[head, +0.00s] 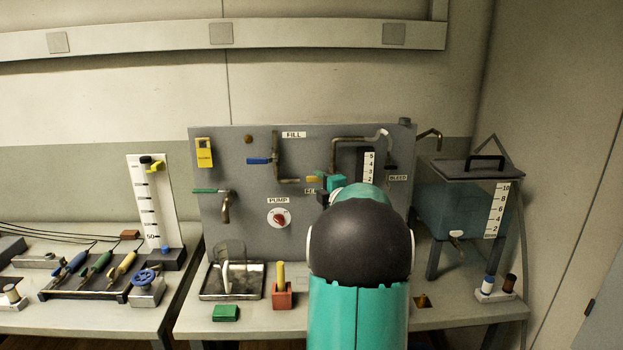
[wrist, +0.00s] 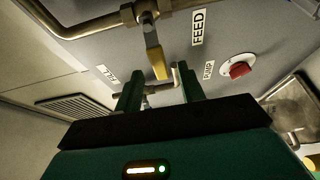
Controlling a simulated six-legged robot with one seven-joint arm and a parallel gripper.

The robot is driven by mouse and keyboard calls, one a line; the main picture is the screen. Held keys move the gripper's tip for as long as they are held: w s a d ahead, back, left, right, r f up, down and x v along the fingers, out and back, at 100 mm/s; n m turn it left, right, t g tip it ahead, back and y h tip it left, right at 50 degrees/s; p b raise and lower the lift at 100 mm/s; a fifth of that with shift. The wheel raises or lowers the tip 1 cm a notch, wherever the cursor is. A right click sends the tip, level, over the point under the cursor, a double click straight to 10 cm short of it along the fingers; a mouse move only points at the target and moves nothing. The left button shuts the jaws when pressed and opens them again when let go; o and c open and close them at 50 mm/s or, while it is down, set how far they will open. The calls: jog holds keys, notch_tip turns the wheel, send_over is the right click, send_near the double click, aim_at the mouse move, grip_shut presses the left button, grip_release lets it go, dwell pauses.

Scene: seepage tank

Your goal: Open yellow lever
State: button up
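The yellow lever (wrist: 157,62) is on a brass valve and pipe beside the FEED label in the wrist view. In the head view a small part of the yellow lever (head: 312,179) shows just left of my gripper (head: 333,183), which my arm mostly hides. In the wrist view my gripper (wrist: 162,80) is open, its two fingers apart and pointing at the panel. The lever appears between and just beyond the fingertips. I cannot tell whether a finger touches it.
The grey panel (head: 240,218) also carries a blue lever (head: 259,161), a green lever (head: 204,191) and the red PUMP knob (head: 279,217). Brass pipes stick out near my gripper. A tank (head: 455,210) stands to the right, and a tray (head: 232,292) lies below the panel.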

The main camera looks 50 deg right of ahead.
aim_at(315, 180)
jog(key=x, duration=0.5)
jog(key=shift+w+d, duration=0.1)
jog(key=shift+w, duration=0.25)
grip_shut()
